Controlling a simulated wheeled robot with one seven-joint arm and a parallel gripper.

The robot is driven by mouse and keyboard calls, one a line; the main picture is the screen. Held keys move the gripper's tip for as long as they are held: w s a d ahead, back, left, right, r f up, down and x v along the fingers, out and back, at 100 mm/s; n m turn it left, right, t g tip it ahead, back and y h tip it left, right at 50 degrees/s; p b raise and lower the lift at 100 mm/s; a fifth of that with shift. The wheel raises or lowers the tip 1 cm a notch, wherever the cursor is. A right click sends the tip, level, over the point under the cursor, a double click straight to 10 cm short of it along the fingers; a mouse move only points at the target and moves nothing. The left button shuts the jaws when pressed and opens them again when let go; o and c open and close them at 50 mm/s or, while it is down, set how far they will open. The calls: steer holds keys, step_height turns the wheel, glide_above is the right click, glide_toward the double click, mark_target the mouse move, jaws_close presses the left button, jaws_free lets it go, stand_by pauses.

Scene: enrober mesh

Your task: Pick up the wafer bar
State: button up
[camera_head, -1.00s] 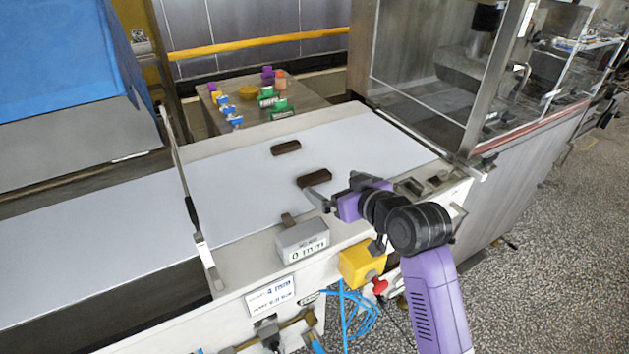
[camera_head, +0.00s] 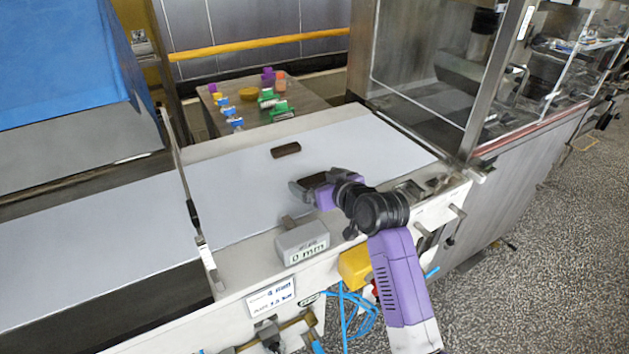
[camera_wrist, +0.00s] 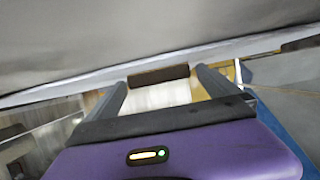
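One dark brown wafer bar (camera_head: 286,150) lies on the white conveyor belt (camera_head: 235,190), beyond my gripper. My gripper (camera_head: 305,186) is low over the near part of the belt, where a second bar lay earlier. That second bar is mostly or wholly hidden by the gripper in the head view. In the wrist view, a dark bar (camera_wrist: 158,76) shows crosswise between the ends of my two spread fingers (camera_wrist: 160,88). A small gap shows at its right end. I cannot tell whether either finger touches it.
A grey box marked "0 mm" (camera_head: 302,243) stands on the near rail, close below my gripper. A clear-walled machine (camera_head: 440,75) stands to the right and a blue hood (camera_head: 60,60) to the left. A side table (camera_head: 317,101) behind holds several small coloured items.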

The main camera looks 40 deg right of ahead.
steer(key=c, duration=0.9)
steer(key=shift+c, duration=0.2)
